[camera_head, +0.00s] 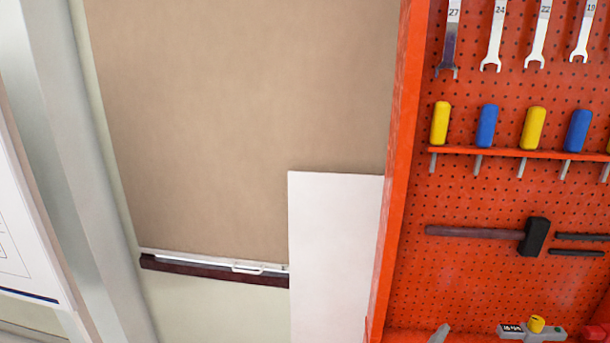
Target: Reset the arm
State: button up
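My gripper and arm do not show in the head camera view, so whether the gripper is open or shut is hidden. The task names no other object.
An orange pegboard cabinet (395,150) fills the right, with wrenches (495,38), several screwdrivers (487,127) on a shelf and a hammer (536,237). A white panel (335,260) stands left of it, before a brown board (240,90). A dark ledge (215,272) runs below the board.

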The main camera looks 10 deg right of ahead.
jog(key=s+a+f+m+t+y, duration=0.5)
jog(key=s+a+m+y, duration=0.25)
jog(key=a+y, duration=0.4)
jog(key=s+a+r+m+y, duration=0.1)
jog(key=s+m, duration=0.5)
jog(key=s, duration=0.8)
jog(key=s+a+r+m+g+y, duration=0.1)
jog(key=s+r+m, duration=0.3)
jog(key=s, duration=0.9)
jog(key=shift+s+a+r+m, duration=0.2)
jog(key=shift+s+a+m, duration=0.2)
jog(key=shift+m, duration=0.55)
